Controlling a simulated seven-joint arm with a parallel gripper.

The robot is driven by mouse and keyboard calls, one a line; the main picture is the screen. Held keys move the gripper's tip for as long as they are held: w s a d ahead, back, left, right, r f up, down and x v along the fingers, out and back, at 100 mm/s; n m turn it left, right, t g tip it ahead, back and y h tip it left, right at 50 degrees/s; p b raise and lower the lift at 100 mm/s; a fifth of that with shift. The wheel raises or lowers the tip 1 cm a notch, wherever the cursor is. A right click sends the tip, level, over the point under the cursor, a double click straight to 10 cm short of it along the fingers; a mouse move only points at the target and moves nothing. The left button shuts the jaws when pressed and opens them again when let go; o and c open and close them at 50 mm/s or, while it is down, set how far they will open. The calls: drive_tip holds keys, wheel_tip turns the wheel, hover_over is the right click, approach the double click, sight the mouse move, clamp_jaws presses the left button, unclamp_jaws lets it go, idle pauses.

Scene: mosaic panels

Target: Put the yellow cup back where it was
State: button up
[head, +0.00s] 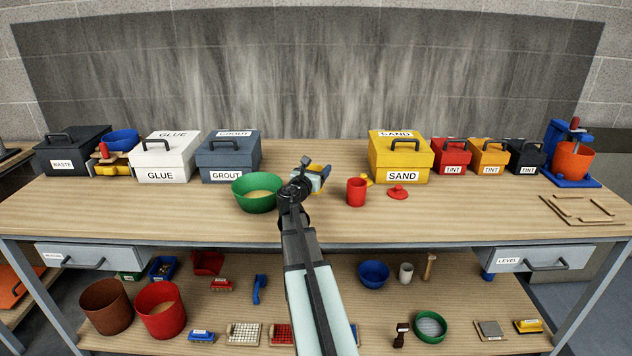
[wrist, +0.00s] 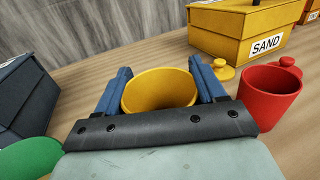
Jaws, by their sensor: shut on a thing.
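The yellow cup (wrist: 158,92) is between the two blue fingers of my gripper (wrist: 160,88) in the wrist view, with its open rim facing up. The fingers are shut on its sides. In the head view my gripper (head: 318,174) is over the middle of the bench, between the green bowl and the red cup, and hides most of the yellow cup. I cannot tell whether the cup's base touches the bench. A small yellow lid (wrist: 223,71) with a knob lies right of the cup, in front of the yellow SAND box (wrist: 236,30).
A red cup (head: 356,192) stands to the right, with a red lid (head: 398,191) beside it. A green bowl (head: 254,197) of pale material stands left. GROUT (head: 228,160) and SAND boxes line the back with a clear gap between them. The bench front (head: 450,220) is bare.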

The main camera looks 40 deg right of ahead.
drive_tip(key=shift+f, duration=2)
drive_tip(key=shift+f, duration=0.15)
drive_tip(key=o, duration=1.1)
drive_tip(key=shift+o, duration=0.2)
drive_tip(key=v, duration=1.2)
drive_tip(key=shift+r, duration=0.2)
